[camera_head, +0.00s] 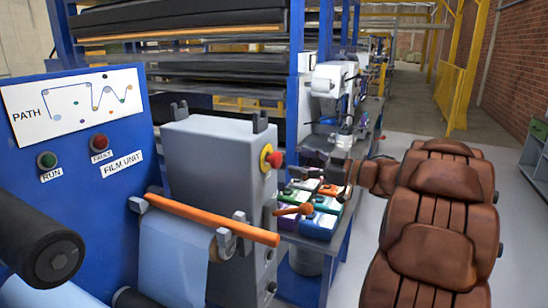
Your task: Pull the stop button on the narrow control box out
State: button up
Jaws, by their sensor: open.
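The narrow control box (212,166) is a tall grey housing beside the blue film unit. Its stop button (275,159) is a red knob on a yellow collar, high on the box's right-hand face, in plain sight. My gripper (320,164) is small and dark in the picture, to the right of the button and apart from it. It is open and nothing shows between its fingers. Its fingertips are hard to make out against the cluttered bench behind.
The blue film unit (84,225) has RUN and FAULT buttons. An orange bar (210,219) crosses in front of the grey box. Coloured bins (320,222) stand on a bench to the right of the box. Racks of dark rollers (180,20) stand behind. Grey floor is open at right.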

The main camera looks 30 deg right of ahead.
aim_at(279, 161)
jog(key=shift+g+y, duration=0.3)
jog(key=shift+y, duration=0.2)
jog(key=shift+s+a+f+p+x, duration=0.15)
jog(key=shift+p+x, duration=0.2)
jog(key=shift+x, duration=0.8)
jog(key=shift+a+f+p+x, duration=0.15)
jog(key=shift+p+x, duration=0.2)
jog(key=shift+x, duration=0.8)
jog(key=shift+s+a+p+x, duration=0.15)
jog(key=shift+p+x, duration=0.2)
jog(key=shift+x, duration=0.8)
jog(key=shift+c, duration=0.2)
grip_shut()
